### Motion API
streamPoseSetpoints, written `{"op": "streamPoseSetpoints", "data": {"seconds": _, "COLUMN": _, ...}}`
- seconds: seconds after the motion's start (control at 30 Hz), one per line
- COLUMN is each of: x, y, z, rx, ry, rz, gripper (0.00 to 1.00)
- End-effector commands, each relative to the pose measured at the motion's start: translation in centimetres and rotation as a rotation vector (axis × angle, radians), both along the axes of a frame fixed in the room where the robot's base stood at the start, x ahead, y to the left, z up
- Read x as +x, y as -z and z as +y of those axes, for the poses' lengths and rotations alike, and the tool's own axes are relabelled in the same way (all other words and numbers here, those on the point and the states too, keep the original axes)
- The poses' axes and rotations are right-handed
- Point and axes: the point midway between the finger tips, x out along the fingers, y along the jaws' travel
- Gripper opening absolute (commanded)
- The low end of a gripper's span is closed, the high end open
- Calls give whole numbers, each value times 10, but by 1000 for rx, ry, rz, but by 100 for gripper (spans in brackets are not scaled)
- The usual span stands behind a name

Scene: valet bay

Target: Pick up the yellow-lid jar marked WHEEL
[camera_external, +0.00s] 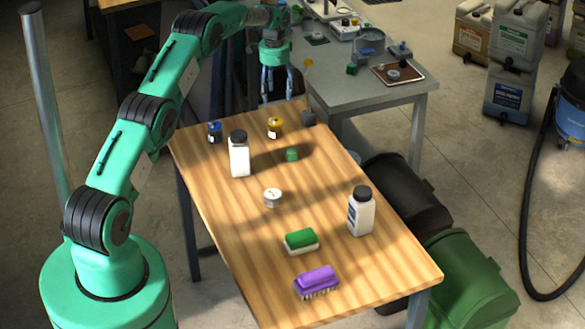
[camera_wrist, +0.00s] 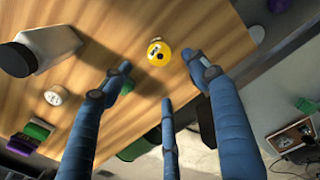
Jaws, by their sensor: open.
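The yellow-lid jar (camera_external: 275,128) stands upright near the far end of the wooden table. In the wrist view the jar's yellow lid (camera_wrist: 158,50) shows beyond the fingertips, between the two outer fingers. Its marking is too small to read. My gripper (camera_external: 277,88) hangs above the far edge of the table, higher than the jar and apart from it. In the wrist view my gripper (camera_wrist: 160,76) has its blue fingers spread and nothing between them.
A blue-lid jar (camera_external: 214,132) and a black-capped white bottle (camera_external: 239,157) stand left of it. A grey bench (camera_external: 375,98) stands behind.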

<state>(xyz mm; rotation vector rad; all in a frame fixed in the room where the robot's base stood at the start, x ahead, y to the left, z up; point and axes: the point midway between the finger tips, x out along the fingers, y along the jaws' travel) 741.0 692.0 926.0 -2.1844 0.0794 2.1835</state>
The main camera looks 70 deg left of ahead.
Motion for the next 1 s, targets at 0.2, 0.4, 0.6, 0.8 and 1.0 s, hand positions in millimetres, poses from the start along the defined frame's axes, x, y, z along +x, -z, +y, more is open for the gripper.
{"op": "streamPoseSetpoints", "data": {"seconds": 0.2, "x": -1, "y": 25, "z": -1, "rx": -2, "ry": 0, "rz": 2, "gripper": 60}}
{"op": "streamPoseSetpoints", "data": {"seconds": 0.4, "x": -1, "y": 57, "z": -1, "rx": -2, "ry": 0, "rz": 2, "gripper": 60}}
{"op": "streamPoseSetpoints", "data": {"seconds": 0.6, "x": 0, "y": 77, "z": 0, "rx": 0, "ry": 0, "rz": 0, "gripper": 60}}
{"op": "streamPoseSetpoints", "data": {"seconds": 0.8, "x": 0, "y": 82, "z": 0, "rx": 0, "ry": 0, "rz": 0, "gripper": 60}}
{"op": "streamPoseSetpoints", "data": {"seconds": 1.0, "x": 0, "y": 82, "z": 0, "rx": 0, "ry": 0, "rz": 0, "gripper": 60}}
